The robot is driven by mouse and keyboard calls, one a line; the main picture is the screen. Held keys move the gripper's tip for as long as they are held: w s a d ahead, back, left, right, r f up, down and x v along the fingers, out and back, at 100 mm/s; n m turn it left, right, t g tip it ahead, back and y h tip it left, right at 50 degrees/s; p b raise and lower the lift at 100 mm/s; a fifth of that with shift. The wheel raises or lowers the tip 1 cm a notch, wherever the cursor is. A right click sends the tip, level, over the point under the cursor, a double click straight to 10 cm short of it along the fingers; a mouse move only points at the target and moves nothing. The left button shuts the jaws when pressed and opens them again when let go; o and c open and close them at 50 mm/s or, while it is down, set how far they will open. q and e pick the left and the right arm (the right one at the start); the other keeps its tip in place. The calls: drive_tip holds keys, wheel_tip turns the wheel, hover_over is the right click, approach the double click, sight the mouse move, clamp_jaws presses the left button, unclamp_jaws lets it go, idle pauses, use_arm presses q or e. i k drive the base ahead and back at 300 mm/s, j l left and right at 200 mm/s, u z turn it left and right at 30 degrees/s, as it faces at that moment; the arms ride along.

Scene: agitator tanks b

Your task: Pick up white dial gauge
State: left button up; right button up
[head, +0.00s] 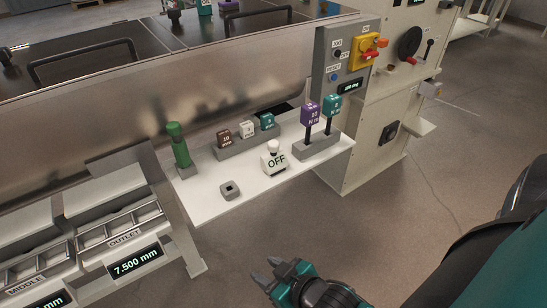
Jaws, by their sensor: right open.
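The white gauge (274,161), a small white body with a rounded top and a front reading "OFF", stands upright on the white shelf (215,205) near its front edge. Nothing covers it. My right gripper (268,272) is in the lower middle of the head view, in front of and below the shelf. Its two fingers are apart and empty, and it is clear of the gauge. My left gripper is not in view.
Close around the gauge are a small grey socket (230,190), a green-handled tool (177,145), a rack (250,143) of small blocks, and purple (310,113) and teal (332,105) torque tools. A control panel (345,60) rises behind right. The floor in front is free.

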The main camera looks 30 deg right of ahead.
sight(275, 162)
drive_tip(key=i+j, duration=0.15)
drive_tip(key=j, duration=0.25)
drive_tip(key=i+j, duration=0.15)
drive_tip(key=j, duration=0.2)
drive_tip(key=i+j, duration=0.15)
drive_tip(key=j, duration=0.25)
drive_tip(key=i+j, duration=0.15)
drive_tip(key=j, duration=0.25)
drive_tip(key=i+j, duration=0.2)
drive_tip(key=j, duration=0.15)
drive_tip(key=i+j, duration=0.15)
drive_tip(key=j, duration=0.25)
